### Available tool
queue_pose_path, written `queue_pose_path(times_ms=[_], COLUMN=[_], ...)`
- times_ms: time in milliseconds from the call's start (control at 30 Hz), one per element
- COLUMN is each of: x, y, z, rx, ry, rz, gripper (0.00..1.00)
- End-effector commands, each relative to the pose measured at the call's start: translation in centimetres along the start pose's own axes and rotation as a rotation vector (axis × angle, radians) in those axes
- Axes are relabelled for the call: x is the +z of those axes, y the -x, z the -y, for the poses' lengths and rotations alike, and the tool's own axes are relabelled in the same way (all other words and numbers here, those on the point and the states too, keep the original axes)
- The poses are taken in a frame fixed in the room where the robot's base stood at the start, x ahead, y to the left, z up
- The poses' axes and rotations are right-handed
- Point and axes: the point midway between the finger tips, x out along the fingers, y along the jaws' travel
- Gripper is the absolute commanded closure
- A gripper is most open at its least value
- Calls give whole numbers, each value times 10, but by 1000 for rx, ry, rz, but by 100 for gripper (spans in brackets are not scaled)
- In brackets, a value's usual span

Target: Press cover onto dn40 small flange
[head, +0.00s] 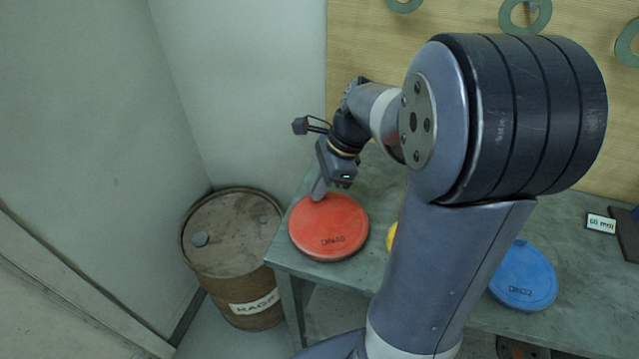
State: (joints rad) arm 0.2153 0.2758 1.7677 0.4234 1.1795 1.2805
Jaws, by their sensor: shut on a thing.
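A red round cover (329,228) marked DN40 is at the left end of the green-grey workbench. My gripper (319,192) reaches down to the cover's far edge and is shut on it there. The cover looks roughly level. I cannot tell whether it rests on something or is held just above the bench. No small flange can be made out; anything under the cover is hidden by it.
A blue cover (523,277) lies on the bench (572,233) at right. A yellow thing (391,237) is mostly hidden behind my arm. A rusty drum (232,240) stands left of the bench. Grey-green rings (541,14) hang on the back board. A small label (601,223) is at far right.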

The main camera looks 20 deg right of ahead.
Motion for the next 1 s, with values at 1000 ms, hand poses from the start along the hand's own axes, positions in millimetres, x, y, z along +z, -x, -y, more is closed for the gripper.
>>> queue_pose_path(times_ms=[1000], x=[0], y=[0], z=[0], rx=[-1], ry=[0], rz=[0], gripper=[68])
